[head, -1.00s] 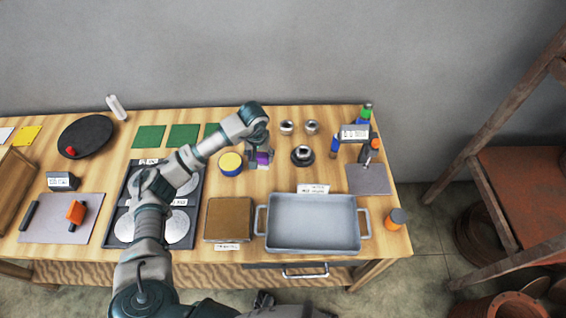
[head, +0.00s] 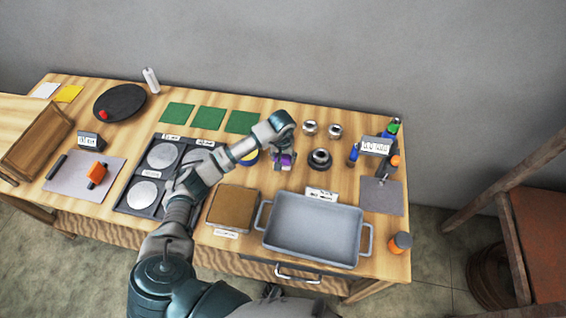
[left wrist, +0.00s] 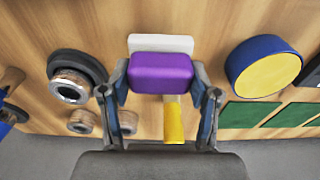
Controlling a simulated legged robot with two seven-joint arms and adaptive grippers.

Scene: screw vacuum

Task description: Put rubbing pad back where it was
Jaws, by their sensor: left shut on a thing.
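The rubbing pad looks like a purple block (left wrist: 161,72) with a yellow part (left wrist: 173,122), in the left wrist view. My left gripper (left wrist: 160,92) is shut on the purple block, with a finger on each side. A white flat piece (left wrist: 160,42) shows right beside the block; I cannot tell whether it is part of it or lies on the table. In the head view my left gripper (head: 283,158) is low over the back middle of the table, and the purple block (head: 287,160) shows only in part. My right gripper is not in view.
A blue and yellow round tin (left wrist: 265,68) stands close to one side and a black ring with a metal piece (head: 320,159) to the other. Green sheets (head: 209,118) lie at the back. A grey tray (head: 314,229) and a brown block (head: 234,207) are in front.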

